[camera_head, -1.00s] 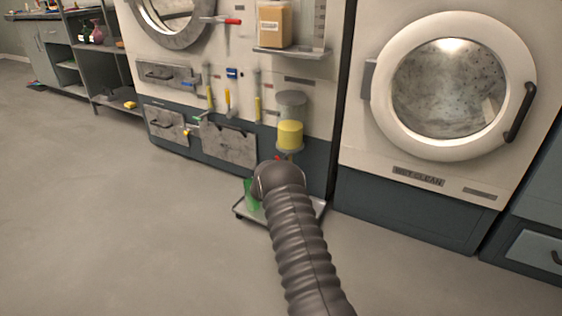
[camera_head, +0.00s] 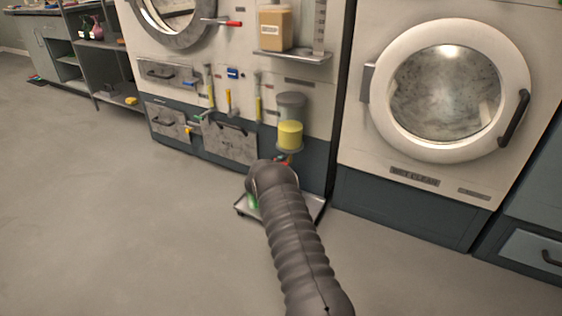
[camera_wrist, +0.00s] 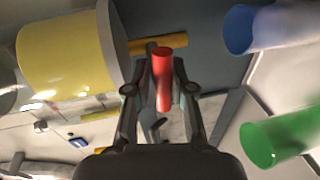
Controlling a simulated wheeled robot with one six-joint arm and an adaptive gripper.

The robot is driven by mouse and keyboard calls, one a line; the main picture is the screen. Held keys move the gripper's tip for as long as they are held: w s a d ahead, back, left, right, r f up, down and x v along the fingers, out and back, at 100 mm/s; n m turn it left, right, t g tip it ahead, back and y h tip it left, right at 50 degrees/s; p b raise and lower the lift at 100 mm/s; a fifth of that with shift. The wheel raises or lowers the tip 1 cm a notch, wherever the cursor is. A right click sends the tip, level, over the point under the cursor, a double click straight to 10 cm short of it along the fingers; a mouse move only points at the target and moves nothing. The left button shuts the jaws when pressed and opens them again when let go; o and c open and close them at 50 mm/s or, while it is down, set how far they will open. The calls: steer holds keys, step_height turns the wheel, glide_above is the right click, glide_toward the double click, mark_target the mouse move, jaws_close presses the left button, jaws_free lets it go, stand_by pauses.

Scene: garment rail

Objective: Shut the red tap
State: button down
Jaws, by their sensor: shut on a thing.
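The red tap (camera_wrist: 163,80) shows its red handle in the middle of the wrist view. My gripper (camera_wrist: 159,70) is shut on this handle, one finger on each side. A short brass-coloured pipe (camera_wrist: 172,41) lies just beyond the handle. The yellow-filled container (camera_wrist: 62,56) is close on the left in the wrist view and also shows in the head view (camera_head: 290,135). In the head view my arm hides the gripper and most of the tap.
A green cup (camera_wrist: 270,143) and a blue cup (camera_wrist: 243,30) are close on the right in the wrist view. A low metal tray (camera_head: 313,207) stands on the floor behind my arm. A round-door machine (camera_head: 440,165) is at the right; the floor at the left is clear.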

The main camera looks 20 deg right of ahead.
stand_by(0.5)
steer(key=c, duration=1)
jaws_free()
steer(key=shift+n, duration=0.3)
steer(key=v, duration=1.2)
